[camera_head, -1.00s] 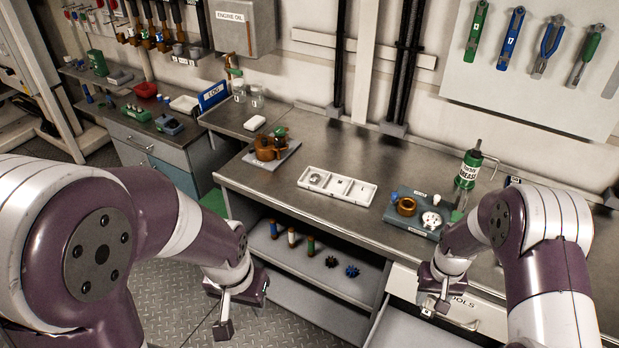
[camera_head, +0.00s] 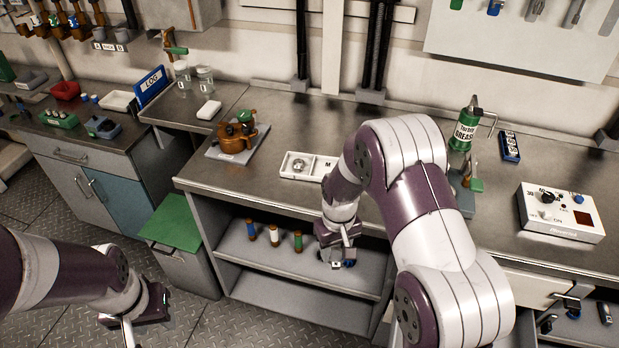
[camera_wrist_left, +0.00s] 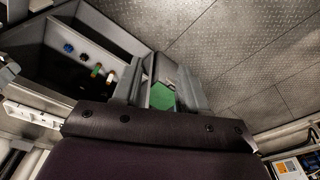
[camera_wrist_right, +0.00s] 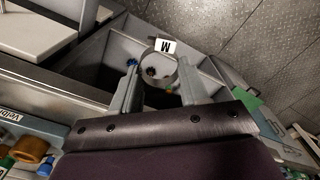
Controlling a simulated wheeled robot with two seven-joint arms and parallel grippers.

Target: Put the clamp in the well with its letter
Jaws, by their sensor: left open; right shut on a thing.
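The white welled tray (camera_head: 287,172) lies on the bench. A round metal clamp (camera_head: 298,165) sits in its left well, and the letter M shows beside it. My right arm hides the tray's right part. My right gripper (camera_wrist_right: 158,85) is shut on a ring-shaped clamp (camera_wrist_right: 150,62) with a white tag (camera_wrist_right: 165,46). The tag's letter reads as M, or W from the other way up. In the head view my right gripper (camera_head: 340,258) is in front of the shelf, below the bench top. My left gripper (camera_head: 128,335) is open and empty at lower left; the left wrist view shows its spread fingers (camera_wrist_left: 160,92).
Several small bottles (camera_head: 275,235) stand on the shelf under the bench. An orange-brown device (camera_head: 237,137) stands left of the tray. A grease can (camera_head: 466,130) and a white control box (camera_head: 560,213) are to the right. An open drawer (camera_head: 535,290) juts out at lower right.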

